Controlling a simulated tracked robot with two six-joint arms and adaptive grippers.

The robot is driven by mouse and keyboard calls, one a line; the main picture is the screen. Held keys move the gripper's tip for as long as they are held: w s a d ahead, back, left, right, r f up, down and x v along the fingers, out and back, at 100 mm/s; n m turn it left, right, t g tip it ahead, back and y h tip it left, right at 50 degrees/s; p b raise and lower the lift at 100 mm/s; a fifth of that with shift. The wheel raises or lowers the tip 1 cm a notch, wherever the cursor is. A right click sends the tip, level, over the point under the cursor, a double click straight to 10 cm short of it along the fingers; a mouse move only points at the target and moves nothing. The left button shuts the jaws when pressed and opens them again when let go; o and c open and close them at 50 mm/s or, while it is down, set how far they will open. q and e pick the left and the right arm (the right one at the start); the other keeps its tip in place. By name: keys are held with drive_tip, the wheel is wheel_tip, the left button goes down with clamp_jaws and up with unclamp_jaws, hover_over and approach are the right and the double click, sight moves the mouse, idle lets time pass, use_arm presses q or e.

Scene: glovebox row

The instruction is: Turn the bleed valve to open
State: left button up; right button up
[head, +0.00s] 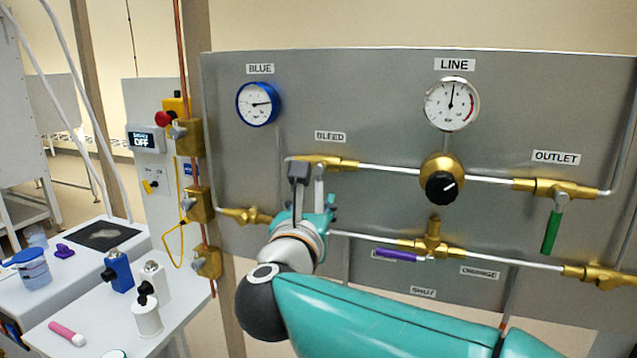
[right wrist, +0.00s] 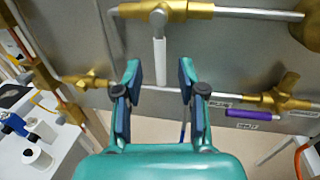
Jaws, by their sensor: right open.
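The bleed valve (head: 335,162) is a brass body on the grey panel, under the BLEED label. Its pale lever (head: 319,188) points straight down, partly hidden by my right gripper (head: 308,190). In the right wrist view, the brass valve (right wrist: 172,10) is at the top and its white lever (right wrist: 159,50) hangs down. The lever's lower end is between the spread fingertips of my right gripper (right wrist: 159,74), with a visible gap on each side. The right gripper is open and holds nothing. My left gripper is not in view.
A black regulator knob (head: 441,187), a green outlet lever (head: 551,232) and a purple lever (head: 398,255) are to the right. Blue (head: 259,104) and line (head: 452,104) gauges are above. A bench (head: 185,300) with bottles is at lower left.

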sight(319, 193)
drive_tip(key=w, duration=0.3)
drive_tip(key=w+d+p, duration=0.1)
drive_tip(key=w, duration=0.2)
drive_tip(key=shift+d, duration=0.1)
drive_tip(key=shift+s, duration=0.1)
clamp_jaws()
